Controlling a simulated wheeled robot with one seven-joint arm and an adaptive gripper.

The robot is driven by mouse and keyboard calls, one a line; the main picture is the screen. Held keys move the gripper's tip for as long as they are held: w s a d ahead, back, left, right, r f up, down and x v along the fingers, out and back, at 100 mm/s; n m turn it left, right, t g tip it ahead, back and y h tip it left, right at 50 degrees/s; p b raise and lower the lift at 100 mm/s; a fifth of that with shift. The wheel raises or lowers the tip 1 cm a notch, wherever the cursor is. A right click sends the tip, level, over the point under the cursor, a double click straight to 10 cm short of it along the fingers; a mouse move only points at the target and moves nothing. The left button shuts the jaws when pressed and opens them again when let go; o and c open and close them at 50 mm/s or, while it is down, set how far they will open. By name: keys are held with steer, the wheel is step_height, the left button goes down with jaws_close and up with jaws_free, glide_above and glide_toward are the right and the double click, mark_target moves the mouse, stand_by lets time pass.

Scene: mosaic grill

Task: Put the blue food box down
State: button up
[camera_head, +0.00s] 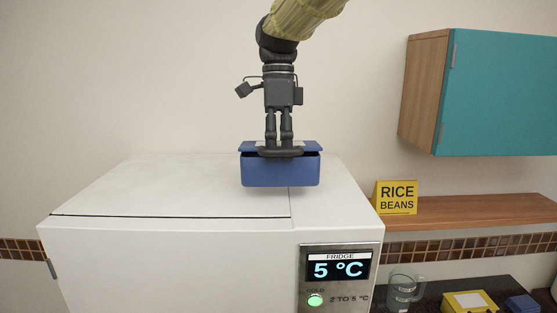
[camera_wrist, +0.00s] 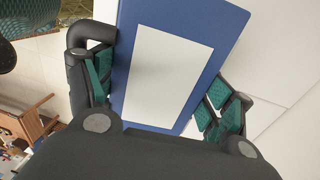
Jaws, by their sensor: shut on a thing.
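The blue food box (camera_head: 280,172) is a small blue box with a lid. It is at the top of the white fridge (camera_head: 180,190), near the right part of the top. My gripper (camera_head: 281,151) is above the box and shut on it. In the wrist view the box (camera_wrist: 225,20) shows a blue lid with a pale label, between the two green-padded fingers (camera_wrist: 160,100). I cannot tell whether the underside of the box touches the fridge top or hangs just above it.
The fridge front has a display reading 5 °C (camera_head: 338,268). To the right are a wooden shelf (camera_head: 470,209) with a yellow rice and beans sign (camera_head: 396,197), a teal cabinet (camera_head: 495,95) above, and a glass jug (camera_head: 403,290) below. The fridge top left of the box is clear.

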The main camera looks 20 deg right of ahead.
steer(key=shift+w+r, duration=0.15)
steer(key=shift+w, duration=0.1)
steer(key=shift+w+d, duration=0.15)
step_height(320, 180, down, 2)
steer(key=shift+f, duration=0.75)
steer(key=o, duration=1.7)
steer(key=shift+f, duration=0.1)
steer(key=shift+r, duration=0.2)
